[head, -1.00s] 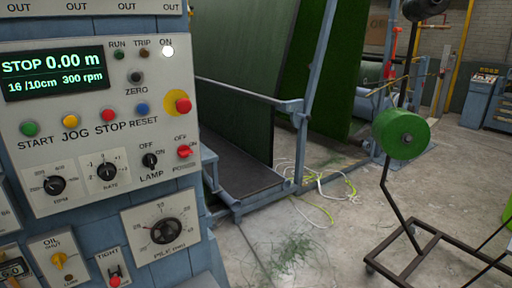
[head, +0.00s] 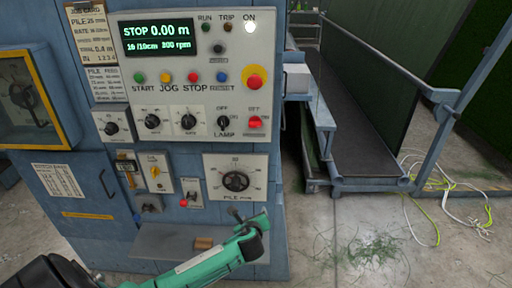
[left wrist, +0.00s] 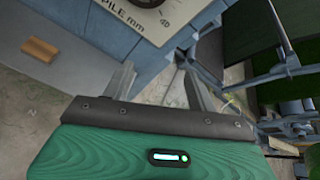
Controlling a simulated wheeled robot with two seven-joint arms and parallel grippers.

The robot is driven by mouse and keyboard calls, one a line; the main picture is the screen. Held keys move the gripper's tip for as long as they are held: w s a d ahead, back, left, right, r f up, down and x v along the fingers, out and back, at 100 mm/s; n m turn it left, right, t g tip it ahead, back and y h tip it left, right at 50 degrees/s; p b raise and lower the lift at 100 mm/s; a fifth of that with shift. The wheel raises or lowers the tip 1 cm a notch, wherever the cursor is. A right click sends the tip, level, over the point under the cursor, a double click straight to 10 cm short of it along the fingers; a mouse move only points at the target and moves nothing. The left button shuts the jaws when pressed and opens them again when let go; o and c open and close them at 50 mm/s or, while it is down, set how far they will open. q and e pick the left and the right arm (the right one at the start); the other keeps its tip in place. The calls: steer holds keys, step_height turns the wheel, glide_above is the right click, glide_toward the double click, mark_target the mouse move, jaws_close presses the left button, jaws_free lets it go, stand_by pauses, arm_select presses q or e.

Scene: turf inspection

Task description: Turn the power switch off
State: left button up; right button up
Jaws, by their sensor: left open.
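The white ON lamp (head: 249,27) at the panel's top right is lit. My left gripper (head: 243,214) is below the panel, under the pile dial (head: 235,181) and well below the switch, touching nothing that I can make out. In the left wrist view its two grey fingers (left wrist: 160,82) are apart with nothing between them. The switch is not in that view. My right gripper is not in view.
A lamp knob (head: 223,122) sits just left of the switch, and a red stop button (head: 254,82) on yellow is above it. A small shelf (head: 165,243) with a wooden block (head: 204,243) juts out below. A blue frame (head: 375,185) stands at right; cables lie on the floor.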

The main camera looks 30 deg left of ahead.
arm_select(q)
step_height(320, 180, up, 18)
steer(key=m+t+y+p, duration=0.2)
steer(key=m, duration=0.1)
steer(key=m+t+y+p, duration=0.1)
steer(key=m+t, duration=0.1)
glide_toward(255, 125)
steer(key=p+x, duration=0.4)
steer(key=x, duration=0.4)
steer(key=shift+w+a, duration=0.4)
steer(key=shift+w, duration=0.2)
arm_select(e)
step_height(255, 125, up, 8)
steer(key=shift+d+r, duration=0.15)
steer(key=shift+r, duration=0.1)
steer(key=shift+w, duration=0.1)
arm_select(q)
steer(key=c, duration=1)
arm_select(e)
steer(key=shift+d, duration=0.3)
